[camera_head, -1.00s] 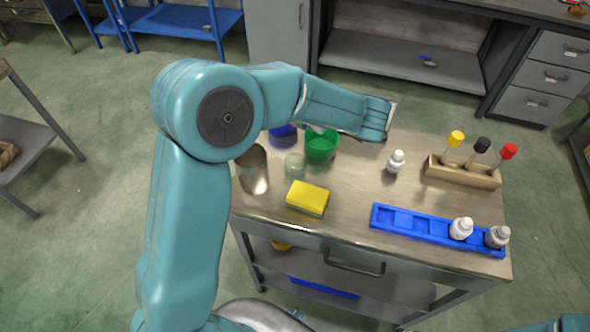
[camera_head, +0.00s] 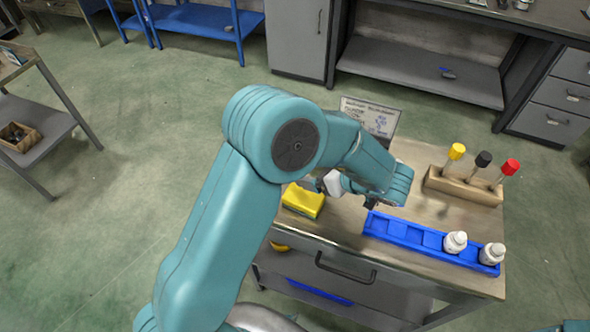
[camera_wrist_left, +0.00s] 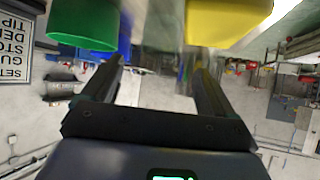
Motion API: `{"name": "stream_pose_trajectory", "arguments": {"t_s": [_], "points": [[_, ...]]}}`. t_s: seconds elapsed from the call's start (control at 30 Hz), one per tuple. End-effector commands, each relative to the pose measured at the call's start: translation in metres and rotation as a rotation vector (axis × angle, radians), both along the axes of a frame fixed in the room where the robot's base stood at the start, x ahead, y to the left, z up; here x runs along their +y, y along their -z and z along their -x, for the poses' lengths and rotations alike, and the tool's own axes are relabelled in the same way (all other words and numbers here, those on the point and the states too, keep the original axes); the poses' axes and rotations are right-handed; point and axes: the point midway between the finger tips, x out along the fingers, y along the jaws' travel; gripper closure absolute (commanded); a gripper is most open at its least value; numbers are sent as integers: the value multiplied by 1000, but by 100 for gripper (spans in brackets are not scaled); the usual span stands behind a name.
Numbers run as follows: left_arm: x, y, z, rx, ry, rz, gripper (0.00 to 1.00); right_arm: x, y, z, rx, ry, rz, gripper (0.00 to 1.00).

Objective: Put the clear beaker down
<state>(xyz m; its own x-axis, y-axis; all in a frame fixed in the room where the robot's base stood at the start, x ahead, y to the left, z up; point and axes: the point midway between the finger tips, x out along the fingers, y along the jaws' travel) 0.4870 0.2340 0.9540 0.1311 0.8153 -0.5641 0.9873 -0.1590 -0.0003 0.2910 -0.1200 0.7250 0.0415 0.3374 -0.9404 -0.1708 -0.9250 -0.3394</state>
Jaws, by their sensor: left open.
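My left gripper (camera_wrist_left: 160,78) is open in the left wrist view, its two dark fingers apart. A faint, see-through shape, probably the clear beaker (camera_wrist_left: 158,25), shows beyond and between the fingers. Its outline is blurred, and I cannot tell whether it touches them. It stands between a green cup (camera_wrist_left: 85,25) and a yellow sponge (camera_wrist_left: 228,20). In the head view my left arm hides the beaker and the green cup, and the fingers are mostly covered. My right gripper is out of view.
A blue rack (camera_head: 405,232) holds white bottles (camera_head: 455,242) at the front right. A sign (camera_head: 370,117) stands at the back edge. Bare bench top lies between rack and block.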

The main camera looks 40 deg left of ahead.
Motion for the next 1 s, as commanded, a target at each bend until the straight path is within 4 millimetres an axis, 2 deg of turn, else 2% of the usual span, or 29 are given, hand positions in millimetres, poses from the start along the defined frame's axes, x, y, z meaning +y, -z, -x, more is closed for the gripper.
{"name": "stream_pose_trajectory", "arguments": {"t_s": [0.1, 0.37, 0.6, 0.9, 0.93, 1.0], "points": [[19, 13, -2, 4, -4, -1, 13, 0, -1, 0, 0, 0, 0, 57], [37, 26, -6, 2, -5, 1, 13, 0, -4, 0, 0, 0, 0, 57], [66, 48, -11, 2, -5, 1, 13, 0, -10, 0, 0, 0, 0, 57], [72, 53, -13, 0, -2, 1, 13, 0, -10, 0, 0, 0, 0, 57], [72, 53, -13, 0, -2, 1, 16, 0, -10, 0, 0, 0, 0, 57], [72, 53, -13, 0, -2, 1, 39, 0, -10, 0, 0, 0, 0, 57]]}}
